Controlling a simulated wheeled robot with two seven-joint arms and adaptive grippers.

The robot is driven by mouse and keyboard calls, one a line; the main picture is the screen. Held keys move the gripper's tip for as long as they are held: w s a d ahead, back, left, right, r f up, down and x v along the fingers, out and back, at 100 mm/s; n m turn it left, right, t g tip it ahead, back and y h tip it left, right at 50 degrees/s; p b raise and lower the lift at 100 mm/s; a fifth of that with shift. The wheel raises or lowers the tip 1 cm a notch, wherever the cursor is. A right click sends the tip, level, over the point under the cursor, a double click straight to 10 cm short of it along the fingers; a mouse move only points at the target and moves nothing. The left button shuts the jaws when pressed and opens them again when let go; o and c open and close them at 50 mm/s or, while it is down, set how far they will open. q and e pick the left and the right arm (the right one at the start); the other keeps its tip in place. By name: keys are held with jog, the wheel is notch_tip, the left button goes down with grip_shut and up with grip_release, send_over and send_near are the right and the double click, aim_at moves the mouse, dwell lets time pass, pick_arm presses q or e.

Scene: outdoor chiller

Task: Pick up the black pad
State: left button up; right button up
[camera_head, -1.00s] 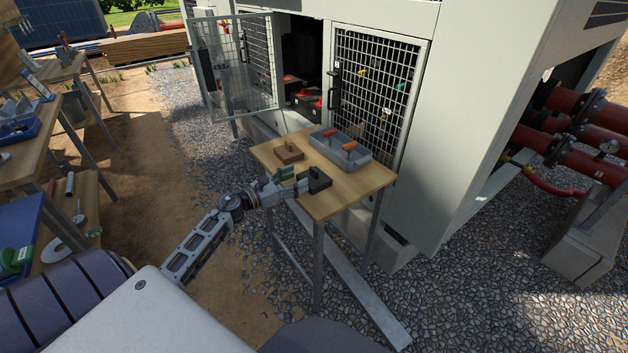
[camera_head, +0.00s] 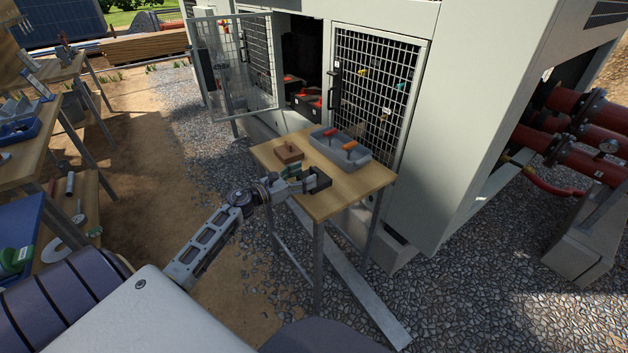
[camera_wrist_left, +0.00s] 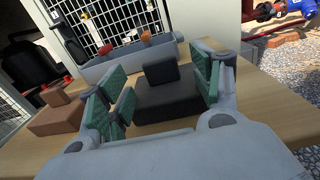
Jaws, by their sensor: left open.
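The black pad (camera_head: 320,179) lies on the small wooden table, near its front edge. In the left wrist view it is a dark block (camera_wrist_left: 178,98) with an upright black grip (camera_wrist_left: 160,76) on top. My left gripper (camera_head: 307,181) is open at the pad. In the left wrist view its green-lined fingers stand on either side of the block, with a gap visible on the left. Whether the right fingers touch the block I cannot tell. In the head view the gripper hides part of the pad. My right gripper is not in view.
A brown block (camera_head: 289,153) sits on the table left of the pad. A grey tray (camera_head: 362,160) with red- and orange-handled items stands behind it. The chiller's mesh doors (camera_head: 372,95) rise behind the table. Bare wood (camera_head: 345,195) lies to the right.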

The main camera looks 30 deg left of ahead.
aim_at(312, 171)
pick_arm(q)
jog(key=shift+x, duration=2.35)
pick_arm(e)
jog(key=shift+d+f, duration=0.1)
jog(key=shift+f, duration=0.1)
pick_arm(q)
jog(key=c, duration=1.1)
jog(key=shift+r, duration=0.1)
jog(key=shift+c, duration=1.1)
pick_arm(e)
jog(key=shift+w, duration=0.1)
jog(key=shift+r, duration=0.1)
pick_arm(q)
jog(key=shift+r, duration=0.1)
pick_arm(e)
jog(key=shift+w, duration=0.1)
